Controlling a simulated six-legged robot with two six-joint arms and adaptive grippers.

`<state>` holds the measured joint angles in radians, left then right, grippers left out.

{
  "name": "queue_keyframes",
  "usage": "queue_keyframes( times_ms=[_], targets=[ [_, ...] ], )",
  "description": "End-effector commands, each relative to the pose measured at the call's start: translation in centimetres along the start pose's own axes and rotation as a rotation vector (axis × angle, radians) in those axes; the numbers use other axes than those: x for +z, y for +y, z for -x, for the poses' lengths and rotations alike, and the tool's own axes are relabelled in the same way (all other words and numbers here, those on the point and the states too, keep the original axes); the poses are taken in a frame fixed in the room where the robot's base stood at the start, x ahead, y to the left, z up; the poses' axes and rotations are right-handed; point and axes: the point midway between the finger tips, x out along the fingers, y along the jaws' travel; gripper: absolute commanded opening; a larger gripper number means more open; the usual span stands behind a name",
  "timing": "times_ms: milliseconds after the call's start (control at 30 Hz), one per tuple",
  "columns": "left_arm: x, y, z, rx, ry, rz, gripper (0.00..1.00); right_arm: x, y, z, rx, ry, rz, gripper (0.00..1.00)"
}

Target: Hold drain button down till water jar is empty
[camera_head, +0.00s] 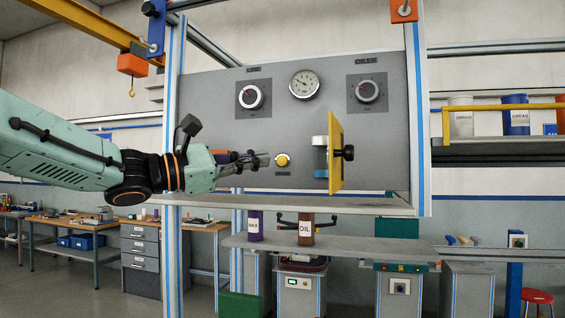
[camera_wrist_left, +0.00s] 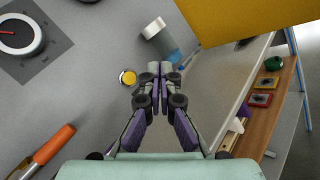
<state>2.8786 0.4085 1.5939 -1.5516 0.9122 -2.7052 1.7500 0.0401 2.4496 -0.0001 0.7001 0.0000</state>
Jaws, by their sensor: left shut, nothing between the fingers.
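The round yellow drain button (camera_head: 283,160) sits on the grey panel (camera_head: 215,120). It also shows whole in the wrist view (camera_wrist_left: 128,77), left of my fingertips. My left gripper (camera_head: 266,160) is shut and empty, its tips close to the button's left side in the head view. In the wrist view the shut fingers (camera_wrist_left: 160,72) are beside the button and do not cover it; I cannot tell how far they are from the panel. The water jar (camera_head: 320,158), with blue in it, is right of the button, partly behind a yellow door; it also shows in the wrist view (camera_wrist_left: 163,42).
The open yellow door (camera_head: 336,150) with a black knob stands out from the panel right of the jar. Two dials (camera_head: 251,96) (camera_head: 368,91) and a gauge (camera_head: 304,84) are above. A shelf (camera_head: 300,203) edge runs below. An orange handle (camera_wrist_left: 50,145) shows lower left in the wrist view.

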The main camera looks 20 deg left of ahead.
Motion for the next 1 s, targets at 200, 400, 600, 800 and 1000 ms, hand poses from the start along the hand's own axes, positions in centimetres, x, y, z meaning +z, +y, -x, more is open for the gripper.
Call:
queue_keyframes(
  times_ms=[200,400,600,800,1000],
  targets=[
    [-0.7,1.1,-1.6,-0.002,0.004,0.001,0.00,0.0,0.0,2.2,0.000,-0.001,0.000,0.40],
    [-1.7,2.2,-3.3,-0.003,0.004,0.001,0.00,0.0,0.0,4.3,0.000,-0.001,0.000,0.40],
    [-2.7,3.1,-4.8,-0.003,0.003,0.001,0.00,0.0,0.0,6.3,0.000,0.000,0.000,0.40],
    [-4.0,3.9,-6.0,-0.001,0.001,-0.001,0.00,0.0,0.0,6.0,0.000,-0.001,0.000,0.40],
    [-4.3,4.2,-6.5,-0.002,0.000,0.000,0.00,0.0,0.0,6.1,0.000,-0.001,0.000,0.40]
  ],
)
